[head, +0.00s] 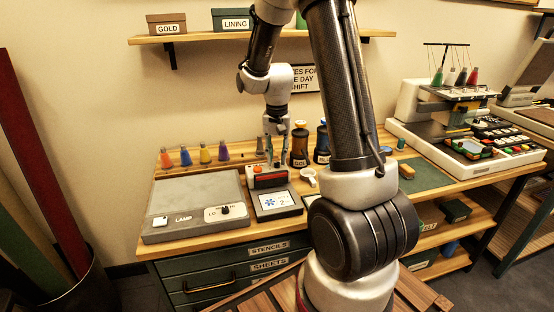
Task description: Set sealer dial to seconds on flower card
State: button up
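A dark box-shaped device (265,181) with a red bar on top stands on the bench, left of the centre; it looks like the sealer. On its front part is a white card or panel (274,201) with a blue flower and what looks like a 2. No dial on this device can be made out. A black knob (225,210) sits on a white plate marked LO at the front of the grey slab to its left. My gripper (278,131) points down above and behind the dark device, apart from it. Its fingers are too small to read.
The grey slab (190,197) bears a LAMP label. Colored thread cones (205,154) stand behind it. Dark bottles (299,146) and a white cup (308,177) stand right of the device. An embroidery machine (465,130) fills the right. A shelf (195,37) hangs above.

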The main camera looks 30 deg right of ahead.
notch_tip(320, 180, up, 10)
dwell(0.3)
dwell(0.4)
